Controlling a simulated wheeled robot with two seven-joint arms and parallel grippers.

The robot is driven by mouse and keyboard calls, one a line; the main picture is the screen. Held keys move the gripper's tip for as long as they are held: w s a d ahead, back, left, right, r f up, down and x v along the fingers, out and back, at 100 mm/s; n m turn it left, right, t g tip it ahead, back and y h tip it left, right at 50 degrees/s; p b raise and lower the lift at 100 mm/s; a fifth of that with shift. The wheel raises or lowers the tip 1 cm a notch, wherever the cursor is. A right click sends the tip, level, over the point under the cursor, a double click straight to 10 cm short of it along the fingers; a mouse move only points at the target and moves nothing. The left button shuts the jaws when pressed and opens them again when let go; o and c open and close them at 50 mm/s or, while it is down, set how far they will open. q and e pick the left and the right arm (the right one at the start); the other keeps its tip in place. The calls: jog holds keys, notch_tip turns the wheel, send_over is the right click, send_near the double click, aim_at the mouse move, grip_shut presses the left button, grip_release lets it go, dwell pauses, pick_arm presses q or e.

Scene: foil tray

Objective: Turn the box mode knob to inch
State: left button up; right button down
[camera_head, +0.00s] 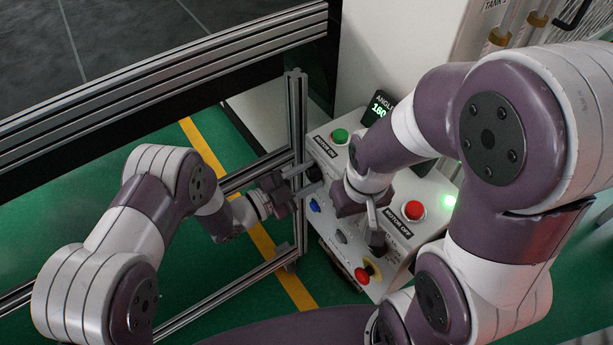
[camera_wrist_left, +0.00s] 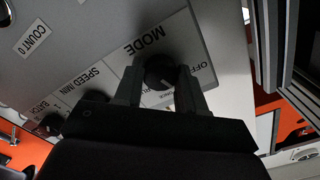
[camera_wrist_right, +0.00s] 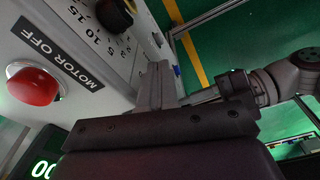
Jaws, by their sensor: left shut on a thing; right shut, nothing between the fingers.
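The white control box (camera_head: 325,228) stands at the centre of the head view. The dark round mode knob (camera_wrist_left: 160,71) sits beside the MODE label (camera_wrist_left: 143,41) in the left wrist view, where an OFF mark shows and the other marks are partly covered. My left gripper (camera_wrist_left: 160,88) is shut on the mode knob, one finger on each side. In the head view, my left gripper (camera_head: 308,179) reaches the box's upper left, and the knob is hard to make out. My right gripper (camera_wrist_right: 157,84) is shut and empty above the panel, near the MOTOR OFF label.
A red button (camera_head: 414,210), a green button (camera_head: 340,136), a blue button (camera_head: 315,205) and a red stop button with yellow (camera_head: 363,275) are on the box. A numbered dial (camera_wrist_right: 115,14) is near my right gripper. A metal frame post (camera_head: 297,120) stands close left of the box.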

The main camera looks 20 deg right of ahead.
pick_arm(q)
jog(key=shift+f, duration=0.1)
jog(key=o, duration=1.1)
jog(key=shift+c, duration=0.2)
jog(key=shift+a, duration=0.1)
jog(key=b+v, duration=0.1)
jog(key=v, duration=1.1)
jog(key=shift+a+b, duration=0.25)
jog(key=shift+b, duration=0.15)
jog(key=shift+s, duration=0.1)
